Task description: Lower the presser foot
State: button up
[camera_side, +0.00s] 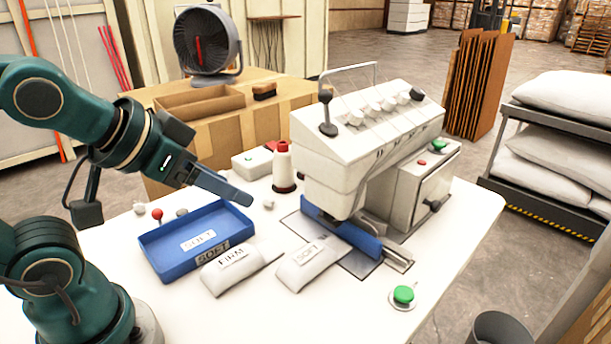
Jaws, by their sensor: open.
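A white sewing machine (330,165) stands on the white table. A lever with a black knob (327,115) rises from the left end of its sloped top. A long blue bar (345,232) lies low under the machine head, above the metal bed plate. I cannot make out a separate presser foot or tell its height. My gripper (238,195) is open and empty, left of the machine and above the back right of the blue tray. It is apart from the machine and the lever. Its far finger is mostly hidden.
The blue tray (165,245), labelled SOFT, stands at left. Small pillows labelled FIRM (238,272) and SOFT (310,268) lie in front. A red-topped thread cone (284,172) stands between gripper and machine. A green button (404,294) is at front right.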

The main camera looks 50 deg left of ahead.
aim_at(319, 97)
jog(key=w+r+m+t+h, duration=0.2)
jog(key=w+r+t, duration=0.8)
jog(key=w, duration=0.5)
jog(key=w+f, duration=0.1)
jog(key=w+a+f+h, duration=0.1)
jog(key=w+f+m+h, duration=0.1)
jog(key=shift+w+a+g, duration=0.3)
jog(key=shift+a+g, duration=0.05)
jog(key=shift+g, duration=0.05)
jog(key=shift+w+a+f, duration=0.15)
jog(key=shift+a, duration=0.1)
jog(key=shift+w+d, duration=0.25)
jog(key=shift+w, duration=1)
jog(key=shift+w+d, duration=0.25)
jog(key=shift+w, duration=0.95)
grip_shut()
